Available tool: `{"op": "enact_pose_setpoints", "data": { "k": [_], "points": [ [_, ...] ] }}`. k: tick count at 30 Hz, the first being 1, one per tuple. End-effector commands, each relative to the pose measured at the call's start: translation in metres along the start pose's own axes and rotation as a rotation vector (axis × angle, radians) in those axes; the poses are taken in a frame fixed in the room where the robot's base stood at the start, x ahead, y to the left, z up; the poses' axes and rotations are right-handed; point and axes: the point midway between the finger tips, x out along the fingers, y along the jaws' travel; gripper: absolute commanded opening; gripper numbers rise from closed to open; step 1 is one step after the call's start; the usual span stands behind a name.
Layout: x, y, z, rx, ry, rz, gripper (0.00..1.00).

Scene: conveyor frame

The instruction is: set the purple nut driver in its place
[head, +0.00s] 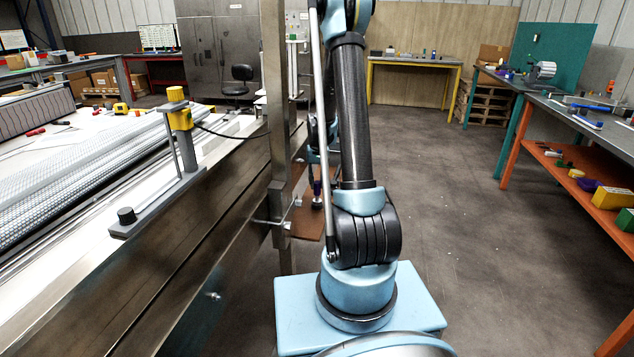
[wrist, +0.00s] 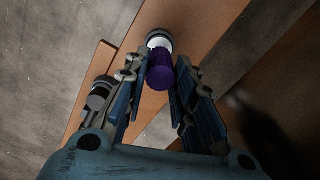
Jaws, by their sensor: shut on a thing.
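The purple nut driver (wrist: 161,72) is between the two fingers of my gripper (wrist: 156,66) in the wrist view. Its ribbed purple handle faces the camera, with a pale collar and a grey round part beyond it. My gripper is shut on the handle, over a brown board (wrist: 215,43). In the head view a small purple piece of the driver (head: 317,188) shows beside the conveyor post, above the brown board (head: 306,222); my arm hides most of the gripper there. I cannot tell whether the driver's far end touches or enters anything.
A grey and black cylindrical part (wrist: 99,94) stands by the board's left edge in the wrist view. The conveyor frame (head: 215,235) and its upright post (head: 274,110) are close on the left. An orange-legged bench (head: 560,150) stands right; floor between is clear.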

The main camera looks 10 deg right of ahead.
Motion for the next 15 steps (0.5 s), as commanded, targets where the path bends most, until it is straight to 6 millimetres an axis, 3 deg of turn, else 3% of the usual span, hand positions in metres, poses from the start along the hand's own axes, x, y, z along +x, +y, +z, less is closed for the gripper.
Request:
{"op": "enact_pose_setpoints", "data": {
  "k": [10, 11, 13, 15],
  "points": [
    [0.0067, -0.0001, 0.0, 0.0, 0.0, 0.0, 0.01],
    [0.0067, -0.0001, 0.0001, 0.0, 0.0, 0.0, 0.27],
    [0.0066, -0.0002, 0.0001, 0.0, 0.0, 0.0, 0.43],
    [0.0066, -0.0002, 0.0001, 0.0, 0.0, 0.0, 0.48]
  ]
}}
